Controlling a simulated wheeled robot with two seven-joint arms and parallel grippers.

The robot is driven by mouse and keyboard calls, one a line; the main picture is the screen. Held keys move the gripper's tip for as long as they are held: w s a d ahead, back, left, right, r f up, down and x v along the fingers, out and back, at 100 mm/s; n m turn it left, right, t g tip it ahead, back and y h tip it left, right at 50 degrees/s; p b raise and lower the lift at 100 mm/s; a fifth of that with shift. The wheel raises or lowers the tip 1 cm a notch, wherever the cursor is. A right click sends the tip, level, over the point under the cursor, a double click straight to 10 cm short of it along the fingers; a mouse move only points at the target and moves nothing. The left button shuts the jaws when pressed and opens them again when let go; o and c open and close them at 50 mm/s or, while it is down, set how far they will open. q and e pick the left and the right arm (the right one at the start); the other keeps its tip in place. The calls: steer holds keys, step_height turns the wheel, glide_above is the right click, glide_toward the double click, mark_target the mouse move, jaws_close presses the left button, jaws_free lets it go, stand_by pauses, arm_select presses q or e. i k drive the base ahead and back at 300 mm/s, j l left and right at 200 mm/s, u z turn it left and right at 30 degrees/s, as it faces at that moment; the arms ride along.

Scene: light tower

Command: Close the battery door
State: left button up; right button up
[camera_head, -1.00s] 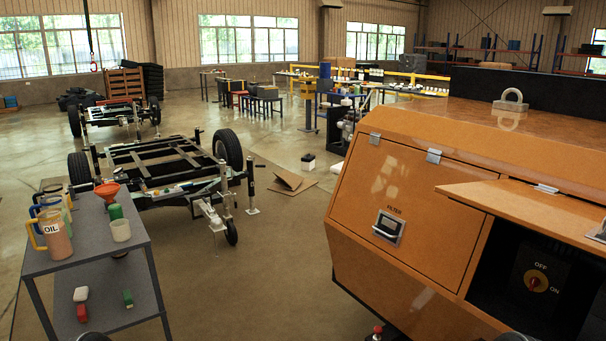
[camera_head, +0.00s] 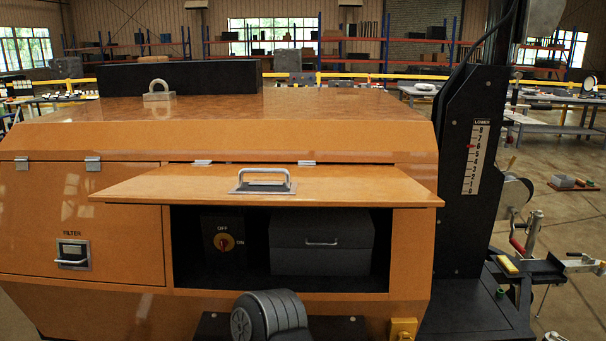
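The battery door (camera_head: 330,186) is an orange panel hinged along its top edge on the orange light tower housing. It is open, swung up and sticking out toward me. A metal handle (camera_head: 263,181) is on its upper face. Neither of my grippers is in view.
A shut FILTER panel (camera_head: 110,215) is left of the opening. A dark wheel (camera_head: 268,316) is below it. A black mast post (camera_head: 470,170) with a numbered scale stands at right. A lifting ring (camera_head: 159,90) tops the housing. Shelves and benches stand far behind.

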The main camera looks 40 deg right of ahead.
mark_target(205, 183)
steer(key=z, duration=1.35)
